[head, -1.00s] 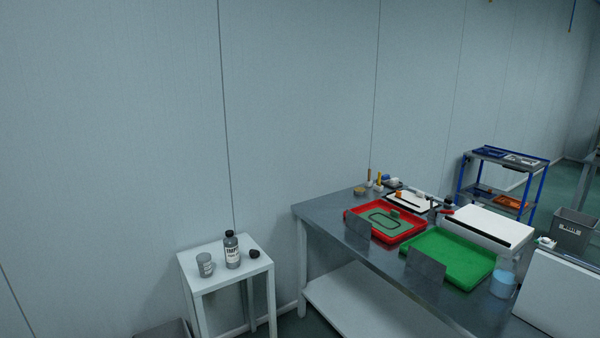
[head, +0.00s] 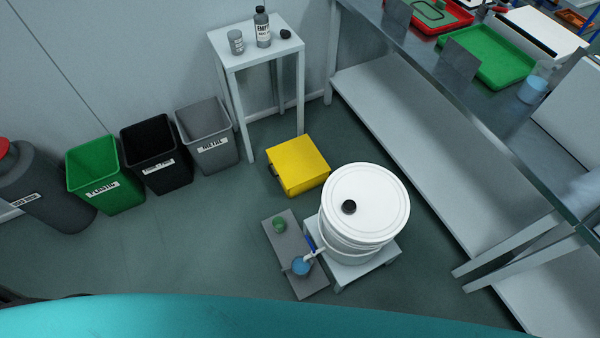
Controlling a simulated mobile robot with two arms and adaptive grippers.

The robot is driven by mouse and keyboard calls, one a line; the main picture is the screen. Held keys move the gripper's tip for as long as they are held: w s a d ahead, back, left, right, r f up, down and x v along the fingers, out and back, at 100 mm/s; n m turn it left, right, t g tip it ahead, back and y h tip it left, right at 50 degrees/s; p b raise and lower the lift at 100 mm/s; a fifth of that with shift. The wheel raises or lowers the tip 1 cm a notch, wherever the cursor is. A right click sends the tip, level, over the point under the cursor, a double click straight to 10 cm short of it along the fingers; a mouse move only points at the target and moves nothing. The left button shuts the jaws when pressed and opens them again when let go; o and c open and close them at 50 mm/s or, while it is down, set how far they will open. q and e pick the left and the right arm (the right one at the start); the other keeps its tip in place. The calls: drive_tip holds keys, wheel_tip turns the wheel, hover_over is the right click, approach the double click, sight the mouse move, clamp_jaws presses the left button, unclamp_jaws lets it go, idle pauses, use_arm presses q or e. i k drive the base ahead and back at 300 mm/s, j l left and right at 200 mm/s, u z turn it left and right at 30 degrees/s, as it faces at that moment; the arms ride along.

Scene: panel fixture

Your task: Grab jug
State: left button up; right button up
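A small clear container with light-blue contents, which looks like a jug (head: 532,89), stands on the metal workbench near its front edge at the upper right. A second small blue vessel (head: 301,266) is on a low grey stand under the spout of a large white drum (head: 365,215). I cannot tell for sure which of the two is the jug. Neither of my grippers is in view.
A small white table (head: 255,50) holds a cup, a bottle and a black cap. Green, black and grey bins (head: 207,141) line the wall. A yellow box (head: 298,164) sits beside the drum. The workbench (head: 430,75) has legs and a lower shelf.

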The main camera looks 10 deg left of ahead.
sight(300, 269)
drive_tip(key=k+j+u, duration=0.1)
drive_tip(key=k, duration=1)
